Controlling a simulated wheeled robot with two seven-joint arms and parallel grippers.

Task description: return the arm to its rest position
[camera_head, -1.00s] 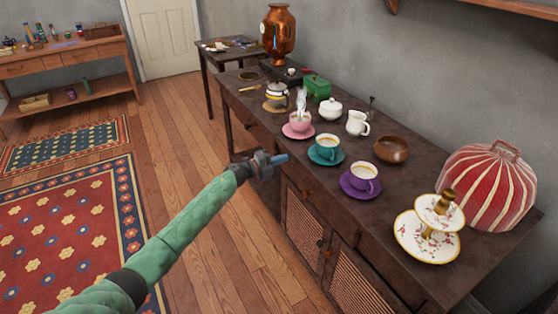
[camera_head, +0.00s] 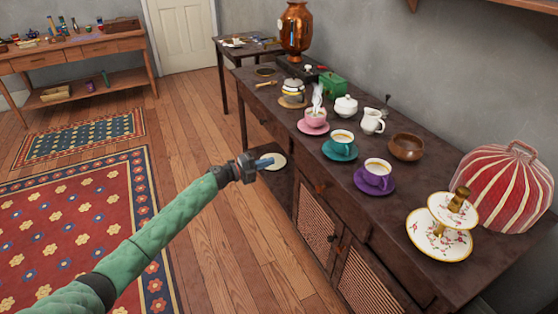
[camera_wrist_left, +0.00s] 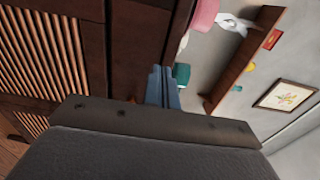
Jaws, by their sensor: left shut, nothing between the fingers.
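My left arm, in a green sleeve, reaches in from the lower left in the head view. Its gripper (camera_head: 264,163) is shut and empty, with blue fingertips, just off the front edge of the dark sideboard (camera_head: 430,181). In the left wrist view the closed blue fingers (camera_wrist_left: 162,88) point towards the sideboard front, with nothing held. My right gripper is not in view.
On the sideboard stand a pink cup (camera_head: 316,115), a teal cup (camera_head: 342,138), a purple cup (camera_head: 376,174), a wooden bowl (camera_head: 406,147), a tiered stand (camera_head: 440,247) and a striped cover (camera_head: 507,185). Floor lies open at left.

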